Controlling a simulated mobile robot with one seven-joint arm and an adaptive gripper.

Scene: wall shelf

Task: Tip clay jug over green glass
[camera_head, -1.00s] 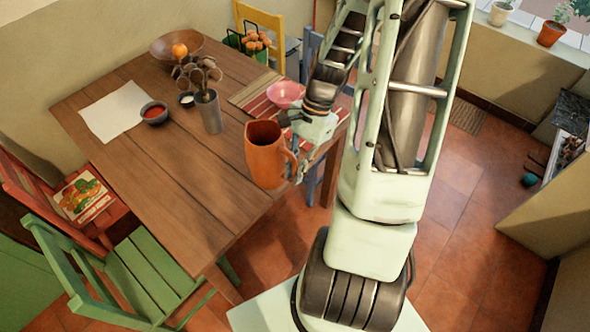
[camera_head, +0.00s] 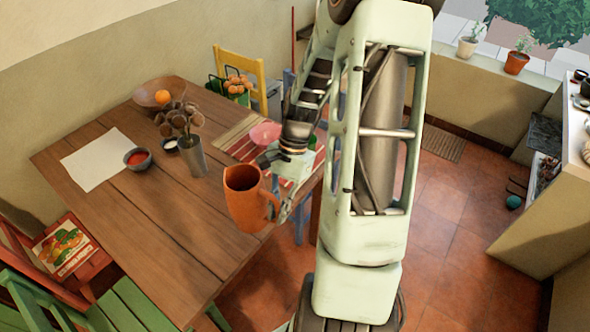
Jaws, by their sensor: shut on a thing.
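The orange-brown clay jug (camera_head: 243,200) is near the right edge of the wooden table, its open mouth up and its body close to upright. My gripper (camera_head: 279,207) is at the jug's handle on its right side and is shut on it. The jug appears held over the table edge; its exact height is hard to tell. A small green patch (camera_head: 312,142) shows just behind my wrist, mostly hidden by the arm. I cannot tell whether it is the green glass; no green glass shows clearly elsewhere.
On the wooden table (camera_head: 150,215) are a grey vase (camera_head: 194,158) of dried stems, a red-filled bowl (camera_head: 138,159), white paper (camera_head: 96,163), a wooden bowl (camera_head: 150,97) and a pink bowl (camera_head: 265,134) by a striped mat (camera_head: 236,143). The near tabletop is clear.

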